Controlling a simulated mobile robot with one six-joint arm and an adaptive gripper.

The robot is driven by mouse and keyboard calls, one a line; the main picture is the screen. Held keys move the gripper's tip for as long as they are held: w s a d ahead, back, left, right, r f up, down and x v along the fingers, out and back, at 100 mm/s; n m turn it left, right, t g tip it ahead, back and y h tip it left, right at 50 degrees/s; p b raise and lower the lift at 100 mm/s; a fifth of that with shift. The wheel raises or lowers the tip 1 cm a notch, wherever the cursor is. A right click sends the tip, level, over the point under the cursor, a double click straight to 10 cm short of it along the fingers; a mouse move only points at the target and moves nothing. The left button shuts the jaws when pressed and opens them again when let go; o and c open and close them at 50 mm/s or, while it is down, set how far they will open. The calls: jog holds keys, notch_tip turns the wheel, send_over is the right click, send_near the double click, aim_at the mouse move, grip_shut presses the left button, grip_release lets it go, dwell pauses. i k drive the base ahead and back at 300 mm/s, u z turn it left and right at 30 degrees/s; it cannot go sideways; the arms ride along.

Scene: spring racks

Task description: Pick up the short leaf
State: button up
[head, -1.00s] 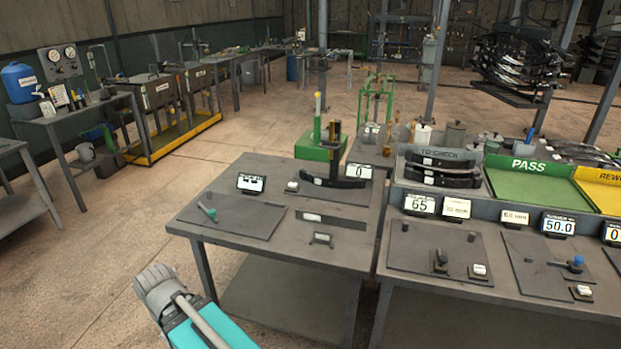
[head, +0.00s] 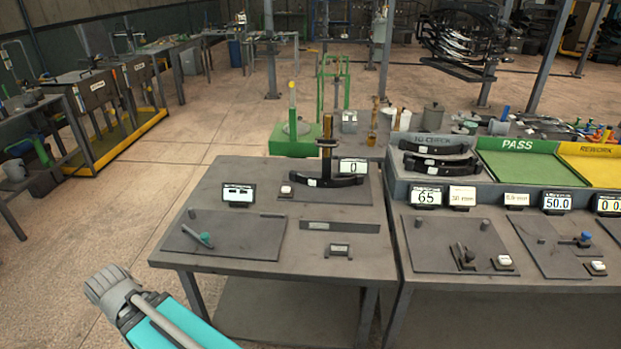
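A dark curved leaf (head: 327,181) with a pale label lies under an upright brass-coloured post on the left bench, beside a display reading 0. More dark curved leaves (head: 440,163) with pale labels are stacked in the TO CHECK tray (head: 481,157) on the right bench. Their lengths are hard to compare from here, so I cannot tell which is the short leaf. A teal and grey part of my arm shows at the bottom left. My gripper is not in view.
A green PASS tray (head: 530,166) and a yellow REWORK tray (head: 596,166) sit right of the leaves. Floor (head: 90,235) left of the bench is open.

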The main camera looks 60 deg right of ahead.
aim_at(358, 180)
jog(key=i, duration=1.25)
jog(key=z, duration=1.65)
